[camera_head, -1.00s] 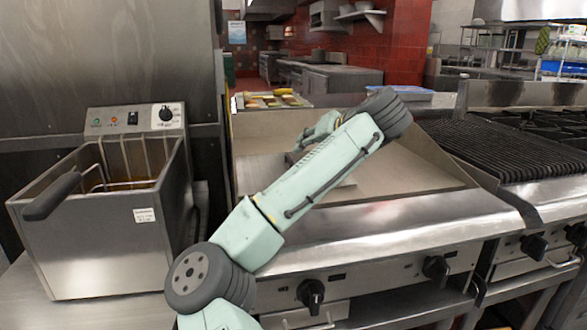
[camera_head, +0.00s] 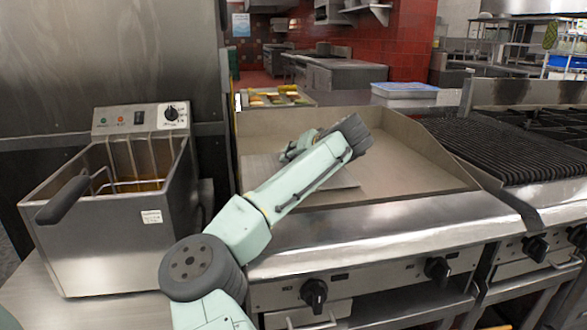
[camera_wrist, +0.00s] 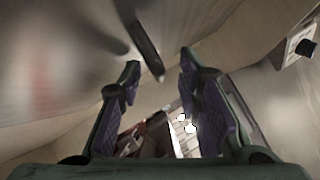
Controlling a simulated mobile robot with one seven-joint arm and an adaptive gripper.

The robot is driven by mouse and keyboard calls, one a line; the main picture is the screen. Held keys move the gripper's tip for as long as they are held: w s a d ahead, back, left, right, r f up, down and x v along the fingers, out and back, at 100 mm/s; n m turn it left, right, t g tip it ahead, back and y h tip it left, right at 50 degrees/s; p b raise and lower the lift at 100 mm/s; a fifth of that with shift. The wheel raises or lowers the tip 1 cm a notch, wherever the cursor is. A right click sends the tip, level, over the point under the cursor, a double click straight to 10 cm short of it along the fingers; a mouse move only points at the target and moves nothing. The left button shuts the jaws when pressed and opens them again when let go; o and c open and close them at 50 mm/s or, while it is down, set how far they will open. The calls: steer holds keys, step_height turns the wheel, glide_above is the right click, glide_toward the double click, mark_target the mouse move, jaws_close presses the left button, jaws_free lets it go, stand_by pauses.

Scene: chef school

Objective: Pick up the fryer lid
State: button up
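A flat grey metal plate, which looks like the fryer lid (camera_head: 262,171), lies on the griddle (camera_head: 420,163), partly hidden behind my arm. In the wrist view a dark bar-shaped handle (camera_wrist: 144,47) stands out from a pale metal surface, just beyond my fingertips. My gripper (camera_wrist: 158,68) is open, with a finger on each side and nothing between the pads. The handle's near end shows between the fingertips' directions, apart from them. In the head view my gripper is mostly hidden behind my wrist.
The open fryer (camera_head: 110,238) with its basket and dark handle stands left of the griddle. A tray of food (camera_head: 275,97) and a blue-lidded container (camera_head: 404,90) sit behind the griddle. A ridged grill (camera_head: 500,150) is at the right. The griddle's right part is clear.

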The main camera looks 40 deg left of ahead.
steer(key=shift+c, duration=0.3)
jaws_close()
stand_by(0.6)
